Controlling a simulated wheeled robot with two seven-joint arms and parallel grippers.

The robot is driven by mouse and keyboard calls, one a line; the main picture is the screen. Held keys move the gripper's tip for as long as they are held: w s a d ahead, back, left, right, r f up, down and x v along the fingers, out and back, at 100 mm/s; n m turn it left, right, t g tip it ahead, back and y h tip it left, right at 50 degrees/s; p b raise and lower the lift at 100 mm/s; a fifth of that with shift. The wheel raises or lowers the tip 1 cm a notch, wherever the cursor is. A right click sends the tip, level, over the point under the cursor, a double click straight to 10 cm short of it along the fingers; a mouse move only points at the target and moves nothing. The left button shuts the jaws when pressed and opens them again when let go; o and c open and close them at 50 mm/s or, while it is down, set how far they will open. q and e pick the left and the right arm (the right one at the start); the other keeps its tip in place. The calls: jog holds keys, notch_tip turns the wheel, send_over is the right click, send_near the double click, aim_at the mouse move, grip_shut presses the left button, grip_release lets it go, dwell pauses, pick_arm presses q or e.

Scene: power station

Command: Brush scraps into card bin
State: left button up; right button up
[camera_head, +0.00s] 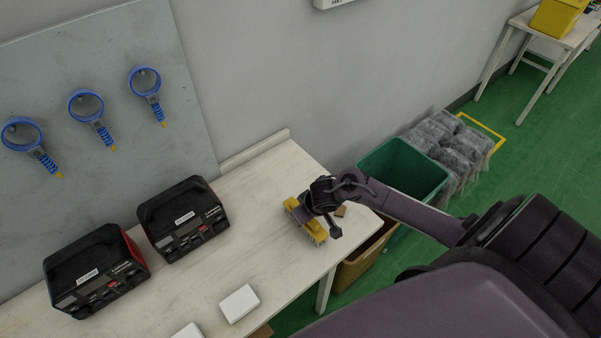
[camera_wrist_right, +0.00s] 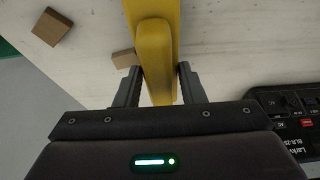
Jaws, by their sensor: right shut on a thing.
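My right gripper (camera_head: 322,196) is over the right end of the white table and shut on a yellow brush (camera_head: 315,231). In the right wrist view the brush's yellow body (camera_wrist_right: 156,45) runs between the two fingers (camera_wrist_right: 160,82). A small brown scrap (camera_head: 341,211) lies on the tabletop near the right edge, beside the gripper. The right wrist view shows two scraps, one near the table edge (camera_wrist_right: 52,26) and one partly hidden by the brush (camera_wrist_right: 123,58). The brown card bin (camera_head: 362,258) stands below the table's right end, partly hidden by my arm. My left gripper is out of view.
Two black-and-red devices (camera_head: 182,222) (camera_head: 97,272) stand on the table's left part. A white box (camera_head: 239,304) lies near the front edge. A green bin (camera_head: 403,167) and wrapped grey bundles (camera_head: 447,146) stand on the floor right of the table. The tabletop's middle is clear.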

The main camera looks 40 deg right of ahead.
jog(key=shift+w+d+p, duration=0.2)
jog(key=shift+d+p, duration=0.15)
jog(key=shift+d, duration=2.2)
jog(key=d, duration=0.4)
jog(key=shift+w, duration=0.2)
jog(key=shift+w+d, duration=0.1)
jog(key=shift+d, duration=1.6)
jog(key=shift+w+d, duration=0.15)
jog(key=shift+d, duration=1.4)
jog(key=d, duration=0.2)
jog(key=d+b, duration=0.1)
jog(key=d, duration=0.1)
jog(key=d+b, duration=0.1)
jog(key=shift+w+d, duration=0.25)
jog(key=shift+d, duration=0.15)
notch_tip(320, 180, up, 7)
jog(key=p, duration=0.7)
